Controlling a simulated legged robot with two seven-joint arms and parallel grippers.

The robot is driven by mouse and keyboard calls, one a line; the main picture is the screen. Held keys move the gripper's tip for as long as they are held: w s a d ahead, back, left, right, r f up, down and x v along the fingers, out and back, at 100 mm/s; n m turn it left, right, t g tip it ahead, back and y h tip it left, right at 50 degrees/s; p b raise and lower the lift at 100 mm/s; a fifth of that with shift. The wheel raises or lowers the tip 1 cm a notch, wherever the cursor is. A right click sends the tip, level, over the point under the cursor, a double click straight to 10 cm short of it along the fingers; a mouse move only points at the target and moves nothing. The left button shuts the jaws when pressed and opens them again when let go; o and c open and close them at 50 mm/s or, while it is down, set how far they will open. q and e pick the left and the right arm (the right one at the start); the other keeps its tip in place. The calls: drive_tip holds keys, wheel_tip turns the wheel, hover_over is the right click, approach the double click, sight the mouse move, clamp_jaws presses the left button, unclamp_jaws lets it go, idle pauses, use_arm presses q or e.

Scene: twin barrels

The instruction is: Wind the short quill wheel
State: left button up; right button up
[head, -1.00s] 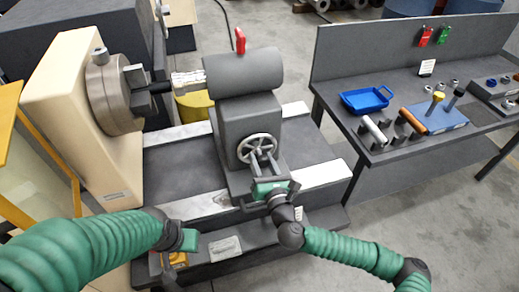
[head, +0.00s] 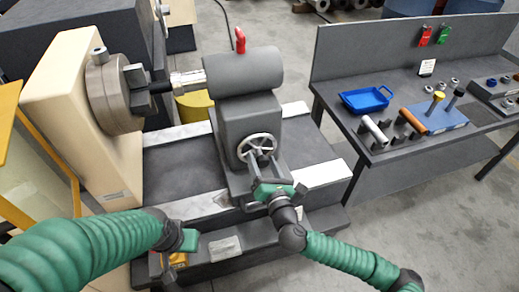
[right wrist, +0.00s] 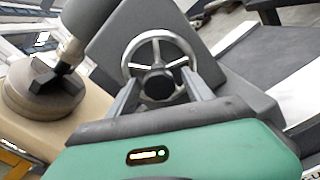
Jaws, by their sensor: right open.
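The quill wheel (head: 257,144) is a small silver spoked handwheel on the front of the grey tailstock (head: 245,115). In the right wrist view the wheel (right wrist: 157,82) shows its bright rim, spokes and dark hub. My right gripper (head: 262,160) is open just in front of the wheel's lower part. In the right wrist view its two fingers (right wrist: 162,84) lie on either side of the hub, overlapping the rim; whether they touch it I cannot tell. My left gripper (head: 188,240) hangs low at the left, by the machine's front edge, its fingers not clear.
A red lever (head: 240,40) tops the tailstock barrel. A round chuck (head: 113,92) stands left on the cream headstock (head: 65,90). At right, a grey bench (head: 390,150) carries a blue tray (head: 366,101) and several tools. The floor between is clear.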

drive_tip(key=shift+b+v, duration=0.45)
drive_tip(key=shift+v, duration=2.7)
